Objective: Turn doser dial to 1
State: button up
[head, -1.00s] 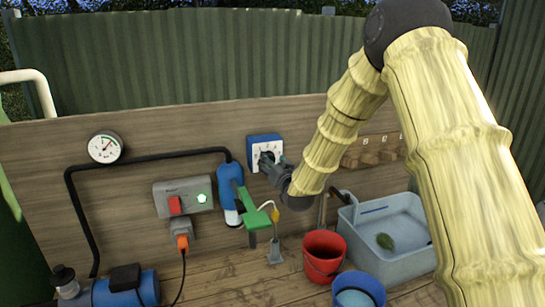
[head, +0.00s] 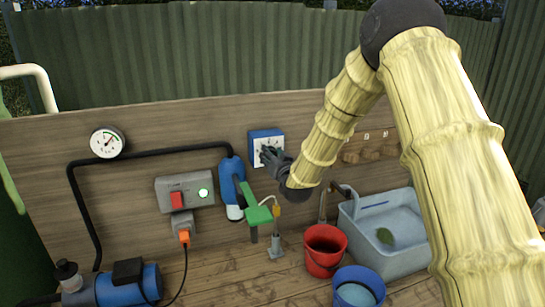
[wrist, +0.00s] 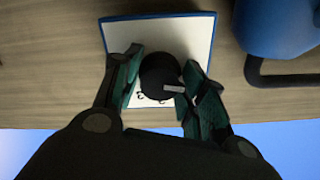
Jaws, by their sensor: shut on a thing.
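The doser dial is a blue box with a white face (head: 259,138) on the wooden back board in the head view. The white face (wrist: 185,32) also shows in the wrist view, with a black round knob (wrist: 157,76) at its middle. The knob has a light pointer mark toward the lower right in that view. My gripper (head: 269,152) reaches the dial from the right. In the wrist view, its fingers (wrist: 161,82) stand on both sides of the knob, shut on it. Most numbers are hidden or too small to read.
A switch box (head: 185,191), gauge (head: 107,142) and black pipe (head: 150,155) are further left. A red bucket (head: 325,250), blue bucket (head: 358,288) and sink (head: 400,235) stand below.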

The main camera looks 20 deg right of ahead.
jog(key=shift+d+f+m+b, duration=0.1)
jog(key=shift+f+m+b, duration=0.25)
jog(key=shift+m+b, duration=0.9)
jog(key=m+b, duration=0.1)
jog(key=b, duration=0.2)
jog(key=shift+m, duration=0.35)
jog(key=m+b, duration=0.3)
jog(key=b, duration=0.1)
jog(key=shift+r, duration=0.1)
jog(key=shift+m, duration=0.3)
jog(key=o, duration=0.8)
jog(key=shift+o, duration=0.2)
jog(key=shift+r, duration=0.1)
jog(key=s, duration=1.2)
